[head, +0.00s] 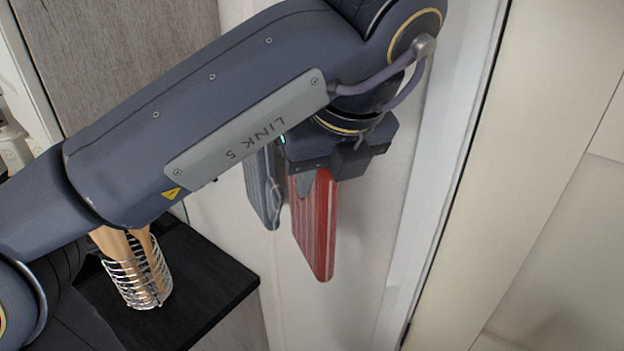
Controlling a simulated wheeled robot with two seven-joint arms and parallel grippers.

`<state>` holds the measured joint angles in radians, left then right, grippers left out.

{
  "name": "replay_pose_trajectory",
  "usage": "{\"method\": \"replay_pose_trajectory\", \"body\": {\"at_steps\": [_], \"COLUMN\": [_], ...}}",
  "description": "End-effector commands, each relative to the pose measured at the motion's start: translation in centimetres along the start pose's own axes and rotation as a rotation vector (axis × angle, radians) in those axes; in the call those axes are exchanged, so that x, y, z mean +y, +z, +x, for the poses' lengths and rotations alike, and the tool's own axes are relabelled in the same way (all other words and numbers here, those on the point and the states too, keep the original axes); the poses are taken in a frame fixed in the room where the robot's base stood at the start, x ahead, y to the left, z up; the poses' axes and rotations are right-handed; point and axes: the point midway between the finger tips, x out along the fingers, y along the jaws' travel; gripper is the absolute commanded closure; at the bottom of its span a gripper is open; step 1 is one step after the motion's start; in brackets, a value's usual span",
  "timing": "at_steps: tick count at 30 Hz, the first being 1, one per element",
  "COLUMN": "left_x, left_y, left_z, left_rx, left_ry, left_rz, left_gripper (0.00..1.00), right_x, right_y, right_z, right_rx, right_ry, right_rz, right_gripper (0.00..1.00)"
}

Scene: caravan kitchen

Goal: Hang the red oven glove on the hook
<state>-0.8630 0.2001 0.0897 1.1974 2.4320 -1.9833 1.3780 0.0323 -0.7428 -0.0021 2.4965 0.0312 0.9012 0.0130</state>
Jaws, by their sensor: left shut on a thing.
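The red oven glove (316,228) has pale stripes and hangs down from my left gripper (312,185), in front of the pale wall. The gripper is shut on its upper end. A grey-blue glove-like cloth (264,188) hangs just left of the red glove, partly behind my arm. The hook is not visible; my gripper and arm cover the wall above the gloves. I cannot tell whether the red glove touches the wall. My right gripper is not in view.
A wire holder (138,272) with wooden utensils stands on the dark counter (215,280) at the lower left, below my arm. A white door frame (428,190) and pale panels lie to the right. The wall below the gloves is clear.

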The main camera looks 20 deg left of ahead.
Motion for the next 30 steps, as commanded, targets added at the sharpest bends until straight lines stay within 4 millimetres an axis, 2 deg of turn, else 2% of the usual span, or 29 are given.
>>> {"method": "replay_pose_trajectory", "body": {"at_steps": [18,30], "left_x": [-3.2,-4.3], "left_y": [1.6,1.6], "left_z": [1.1,2.5], "left_rx": [0.001,0.0], "left_ry": [0.001,-0.001], "left_rz": [-0.001,0.002], "left_gripper": [0.98,1.0], "right_x": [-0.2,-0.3], "right_y": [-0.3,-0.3], "right_z": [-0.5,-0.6], "right_rx": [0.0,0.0], "right_ry": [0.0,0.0], "right_rz": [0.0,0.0], "right_gripper": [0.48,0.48]}}
